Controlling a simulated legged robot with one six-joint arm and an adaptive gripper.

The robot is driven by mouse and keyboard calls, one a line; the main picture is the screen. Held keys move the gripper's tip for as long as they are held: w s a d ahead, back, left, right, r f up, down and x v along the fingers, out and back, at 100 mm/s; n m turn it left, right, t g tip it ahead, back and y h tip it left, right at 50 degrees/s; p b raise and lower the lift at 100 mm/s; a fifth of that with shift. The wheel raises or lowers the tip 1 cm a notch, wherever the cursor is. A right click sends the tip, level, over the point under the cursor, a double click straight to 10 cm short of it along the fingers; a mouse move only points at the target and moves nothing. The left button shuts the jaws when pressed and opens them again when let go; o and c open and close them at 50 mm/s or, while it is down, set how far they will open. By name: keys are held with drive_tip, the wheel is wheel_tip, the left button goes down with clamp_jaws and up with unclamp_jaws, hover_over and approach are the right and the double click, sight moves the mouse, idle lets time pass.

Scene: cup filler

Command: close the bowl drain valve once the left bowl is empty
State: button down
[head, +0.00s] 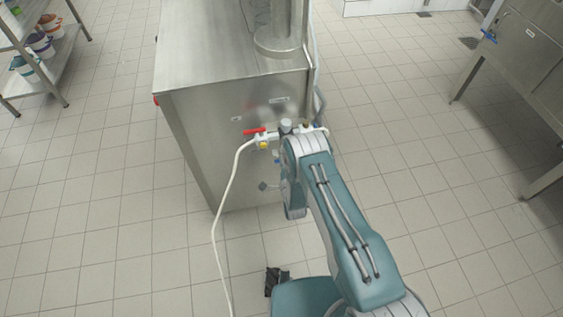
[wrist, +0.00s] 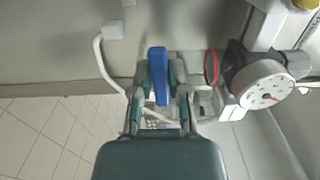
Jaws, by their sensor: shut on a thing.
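In the wrist view my gripper (wrist: 161,88) is shut on a blue lever (wrist: 157,66), with one finger on each side of it. The lever sits low on the steel wall of a machine. I cannot read a label that names it as the bowl drain valve. In the head view my arm reaches the end face of the steel cabinet (head: 226,110) and hides most of the gripper and the lever. The inside of the left bowl is not in view.
A red-handled valve (head: 254,132) with a white hose (head: 217,235) sits left of my arm. A round gauge (wrist: 264,95) is close to the right of my gripper. A steel table (head: 515,75) stands right, a shelf with buckets (head: 25,66) left. Tiled floor between is clear.

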drive_tip(key=shift+d+f, duration=0.1)
drive_tip(key=shift+d, duration=0.15)
drive_tip(key=c, duration=0.6)
unclamp_jaws()
drive_tip(key=shift+w, duration=0.1)
drive_tip(key=v, duration=1.2)
